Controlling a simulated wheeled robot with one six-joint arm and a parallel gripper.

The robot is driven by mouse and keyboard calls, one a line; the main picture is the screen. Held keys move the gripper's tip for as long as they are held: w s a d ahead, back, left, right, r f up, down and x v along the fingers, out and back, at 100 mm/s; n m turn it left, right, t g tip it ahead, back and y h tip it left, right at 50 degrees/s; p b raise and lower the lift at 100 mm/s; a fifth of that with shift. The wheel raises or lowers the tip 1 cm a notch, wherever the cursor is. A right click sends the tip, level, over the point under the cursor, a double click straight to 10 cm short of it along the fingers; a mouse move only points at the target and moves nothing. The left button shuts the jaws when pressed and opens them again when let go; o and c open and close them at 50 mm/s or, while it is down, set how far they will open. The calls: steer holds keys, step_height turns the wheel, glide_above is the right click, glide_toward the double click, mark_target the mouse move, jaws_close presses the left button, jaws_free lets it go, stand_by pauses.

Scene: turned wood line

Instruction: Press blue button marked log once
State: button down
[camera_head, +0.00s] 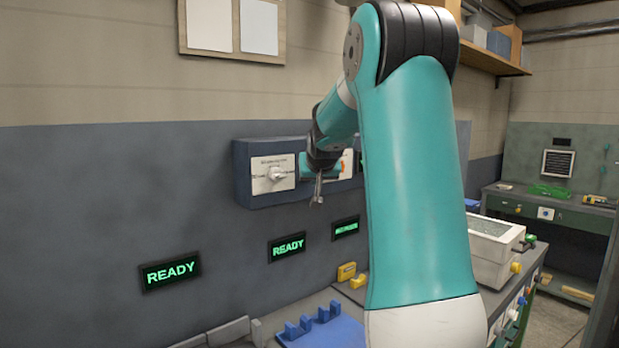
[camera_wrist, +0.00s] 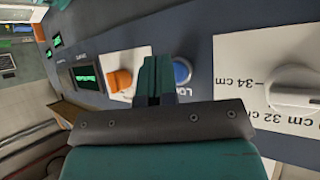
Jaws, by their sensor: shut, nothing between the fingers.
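The blue button (camera_wrist: 182,71) shows in the wrist view as a round cap on a dark blue-grey panel (camera_wrist: 205,58). Part of a label starting "LO" lies just below it, cut off by my gripper. My gripper (camera_wrist: 154,62) is shut and empty, its teal fingers just left of the button in that view. I cannot tell whether they touch it. In the head view my gripper (camera_head: 317,188) hangs in front of the wall-mounted control box (camera_head: 242,180), and the button cannot be seen there.
An orange knob (camera_wrist: 120,80) is left of my fingers in the wrist view. A white dial (camera_wrist: 293,88) with a cm scale is at right. In the head view, a READY display (camera_head: 170,271) is on the wall and a blue holder (camera_head: 325,333) is on the bench below.

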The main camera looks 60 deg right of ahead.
steer(key=shift+s+a, duration=0.1)
steer(key=shift+s, duration=0.2)
steer(key=shift+s+a+b, duration=0.25)
steer(key=shift+s+b, duration=0.1)
steer(key=shift+s, duration=0.45)
steer(key=shift+s+a+b, duration=0.25)
steer(key=shift+s+b, duration=0.1)
steer(key=shift+s, duration=0.45)
steer(key=shift+s+a+b, duration=0.25)
steer(key=shift+s+b, duration=0.1)
steer(key=shift+s, duration=0.45)
steer(key=w+a+f+n+y, duration=0.1)
steer(key=a+f+n+y, duration=0.2)
steer(key=a, duration=0.8)
steer(key=w+a+f+n+y, duration=0.2)
steer(key=a+n+y, duration=0.1)
steer(key=a, duration=0.7)
steer(key=w+a+f+n+y, duration=0.1)
steer(key=a+f+n+y, duration=0.15)
steer(key=a, duration=0.85)
steer(key=s+a+f+n+g+y, duration=0.2)
steer(key=s+a+f+n+g, duration=0.1)
steer(key=s+a, duration=0.6)
steer(key=s+a+f+n+g+y, duration=0.2)
steer(key=s+a+f+n+g, duration=0.1)
steer(key=s+a, duration=0.6)
steer(key=shift+s+a+n+g, duration=0.35)
steer(key=shift+a+n+g, duration=0.15)
steer(key=shift+n, duration=0.55)
